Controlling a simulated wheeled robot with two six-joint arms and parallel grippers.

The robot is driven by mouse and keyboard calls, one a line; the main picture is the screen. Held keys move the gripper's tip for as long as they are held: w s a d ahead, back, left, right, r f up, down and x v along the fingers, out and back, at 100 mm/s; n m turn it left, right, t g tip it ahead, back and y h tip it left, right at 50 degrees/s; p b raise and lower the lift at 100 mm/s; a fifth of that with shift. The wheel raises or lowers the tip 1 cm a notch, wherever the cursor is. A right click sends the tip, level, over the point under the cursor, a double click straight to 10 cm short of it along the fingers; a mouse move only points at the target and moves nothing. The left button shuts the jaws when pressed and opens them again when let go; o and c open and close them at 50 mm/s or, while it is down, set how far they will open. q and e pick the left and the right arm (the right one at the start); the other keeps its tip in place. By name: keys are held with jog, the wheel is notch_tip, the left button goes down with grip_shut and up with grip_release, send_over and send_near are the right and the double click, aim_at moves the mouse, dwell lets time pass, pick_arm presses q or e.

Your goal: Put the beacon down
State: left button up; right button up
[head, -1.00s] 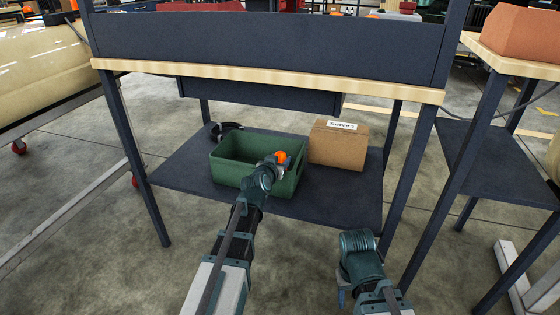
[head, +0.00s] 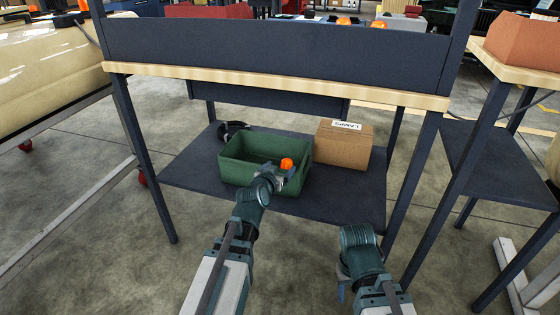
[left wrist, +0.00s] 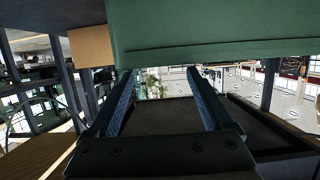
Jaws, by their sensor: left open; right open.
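The orange beacon (head: 287,163) shows within the outline of the green crate (head: 235,174), near its right end. My left gripper partly hides it, so I cannot tell what it rests on. My left gripper (head: 287,176) is at the crate's front right, just below the beacon in the picture. In the left wrist view its two fingers (left wrist: 159,74) are apart with nothing between them, and the crate wall (left wrist: 210,38) is close by. My right gripper (head: 342,290) is open, low in front of the trolley, mostly hidden by its own wrist.
The crate stands on the trolley's dark lower shelf (head: 190,170). A cardboard box labelled LAMPS (head: 342,148) is at its right, and a black curved object (head: 232,129) behind left. The wood-edged upper deck (head: 270,82) overhangs the shelf; legs stand at both sides.

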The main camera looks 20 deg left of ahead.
pick_arm(q)
jog(key=s+d+f+m+g+h, duration=0.25)
jog(key=s+d+f+g, duration=0.45)
jog(key=s+d+f, duration=0.4)
jog(key=s+d+f+g+y, duration=0.1)
jog(key=s+g, duration=0.3)
jog(key=s, duration=0.4)
jog(key=s+d+f+g+y, duration=0.2)
jog(key=s+g+y, duration=0.1)
jog(key=s, duration=0.6)
jog(key=shift+m+g+p, duration=0.3)
jog(key=shift+m+g, duration=0.1)
jog(key=shift+m, duration=0.05)
pick_arm(e)
jog(key=shift+s+a+r, duration=0.3)
jog(key=shift+s+r, duration=0.1)
jog(key=shift+r, duration=0.15)
pick_arm(q)
jog(key=shift+d+y, duration=0.1)
jog(key=shift+y, duration=0.15)
notch_tip(320, 180, up, 48)
jog(key=p, duration=4.8)
jog(key=shift+r, duration=0.15)
pick_arm(e)
notch_tip(320, 180, up, 48)
jog(key=shift+r, duration=0.25)
